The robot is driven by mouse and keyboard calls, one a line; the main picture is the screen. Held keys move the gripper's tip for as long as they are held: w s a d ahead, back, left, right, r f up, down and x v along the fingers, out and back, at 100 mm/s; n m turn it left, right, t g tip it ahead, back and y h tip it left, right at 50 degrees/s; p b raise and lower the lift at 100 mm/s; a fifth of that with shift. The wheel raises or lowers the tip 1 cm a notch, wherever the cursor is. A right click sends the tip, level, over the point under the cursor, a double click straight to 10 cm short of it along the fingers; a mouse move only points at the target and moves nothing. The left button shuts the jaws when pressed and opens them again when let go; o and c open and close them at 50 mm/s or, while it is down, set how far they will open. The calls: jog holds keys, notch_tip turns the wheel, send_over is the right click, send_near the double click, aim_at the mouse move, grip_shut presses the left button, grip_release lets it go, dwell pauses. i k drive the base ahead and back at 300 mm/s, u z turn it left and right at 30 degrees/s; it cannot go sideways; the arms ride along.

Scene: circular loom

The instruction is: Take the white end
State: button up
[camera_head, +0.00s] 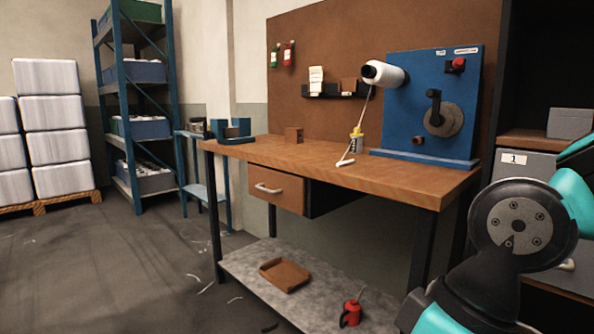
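The white end (345,162) is a short pale piece lying on the wooden workbench top (300,155), near its front edge. A thin pale strand (363,108) runs from it up past a small yellow-topped piece (357,134) to the white spool (385,74). The spool sticks out from the upper left of the blue panel (400,120). Part of my arm shows at the lower right, but its gripper is outside the view.
The blue panel carries a crank wheel (443,119) and a red button (458,64). A small wooden block (293,134) and a blue holder (232,130) stand further left. A red oil can (350,313) and a brown tray (285,274) sit on the lower shelf. The bench's front left is clear.

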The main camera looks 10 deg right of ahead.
aim_at(351, 161)
jog(key=u, duration=1.15)
jog(key=i, duration=0.75)
jog(key=z, duration=1)
jog(key=i, duration=0.65)
jog(key=z, duration=0.65)
